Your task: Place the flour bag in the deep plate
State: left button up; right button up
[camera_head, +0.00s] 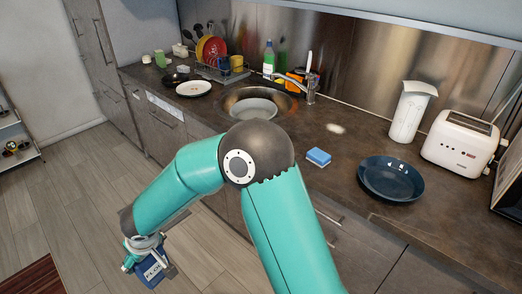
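The arm in view enters from the bottom, right of centre, bends at its elbow and reaches down to the left; I take it as my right arm. Its gripper (149,266) is low at the lower left, over the floor in front of the cabinets. It appears shut on a small blue flour bag (153,271) with a white label; the fingers partly hide the bag. The dark blue deep plate (390,180) sits on the counter at the right, empty and well apart from the gripper. My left gripper is not in view.
The dark counter (345,200) carries a blue sponge (318,157), a white container (409,112) and a white toaster (462,142). A sink (235,94) with a tap, a dish rack and a white plate (194,88) are farther back. The wooden floor at left is mostly clear.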

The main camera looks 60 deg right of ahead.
aim_at(387, 183)
jog(key=u, duration=0.15)
jog(key=i, duration=1.2)
jog(key=z, duration=2.05)
